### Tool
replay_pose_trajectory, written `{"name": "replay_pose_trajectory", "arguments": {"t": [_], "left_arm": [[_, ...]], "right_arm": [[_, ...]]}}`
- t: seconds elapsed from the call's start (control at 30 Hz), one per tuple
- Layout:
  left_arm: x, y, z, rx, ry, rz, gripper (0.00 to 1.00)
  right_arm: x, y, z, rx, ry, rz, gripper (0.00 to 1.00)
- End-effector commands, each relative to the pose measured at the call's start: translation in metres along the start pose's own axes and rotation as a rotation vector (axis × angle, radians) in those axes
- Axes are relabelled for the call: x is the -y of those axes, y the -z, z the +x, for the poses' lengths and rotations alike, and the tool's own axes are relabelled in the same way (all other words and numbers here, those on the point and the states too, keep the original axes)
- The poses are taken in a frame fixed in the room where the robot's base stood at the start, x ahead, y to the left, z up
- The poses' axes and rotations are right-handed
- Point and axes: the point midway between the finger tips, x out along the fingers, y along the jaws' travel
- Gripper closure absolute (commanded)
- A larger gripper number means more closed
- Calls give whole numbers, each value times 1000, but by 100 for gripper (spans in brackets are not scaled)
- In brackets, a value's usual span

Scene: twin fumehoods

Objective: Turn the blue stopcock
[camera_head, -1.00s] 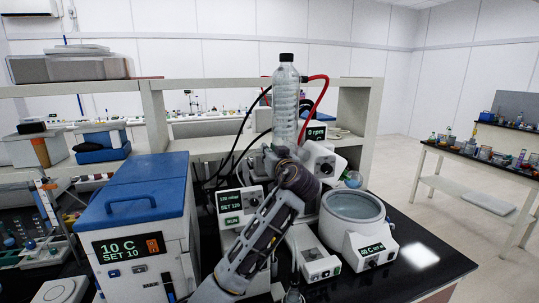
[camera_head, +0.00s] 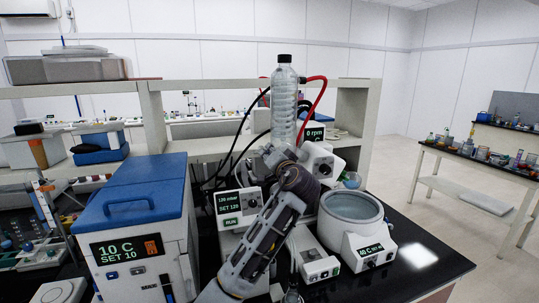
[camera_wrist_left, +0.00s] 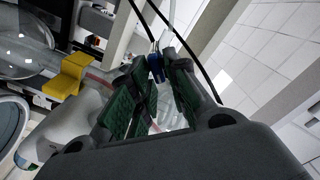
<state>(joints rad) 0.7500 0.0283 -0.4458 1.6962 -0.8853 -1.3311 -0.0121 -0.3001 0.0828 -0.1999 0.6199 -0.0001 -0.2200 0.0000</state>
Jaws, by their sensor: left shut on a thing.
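The blue stopcock (camera_wrist_left: 155,67) shows in the left wrist view as a small blue piece between the fingertips, beside a clear tube and black hoses. My left gripper (camera_wrist_left: 157,78) is shut on it, with its green finger pads on either side. My own wrist hides the stopcock in that view. My right gripper is not in view.
A blue-lidded chiller (camera_head: 130,190) stands at the left. A pressure controller (camera_head: 240,205) sits behind my arm. Red and black hoses run near the condenser. The bench's right front is clear.

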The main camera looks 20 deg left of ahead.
Motion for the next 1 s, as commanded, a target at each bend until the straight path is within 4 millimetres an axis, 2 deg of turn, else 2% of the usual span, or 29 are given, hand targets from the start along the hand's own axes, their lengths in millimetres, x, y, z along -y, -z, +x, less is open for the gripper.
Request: {"name": "replay_pose_trajectory", "arguments": {"t": [0.7,1.0], "left_arm": [[-7,-2,0,-1,-1,586,100],[-9,-3,0,-1,-1,748,100]], "right_arm": [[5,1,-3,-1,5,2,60],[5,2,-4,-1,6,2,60]]}}
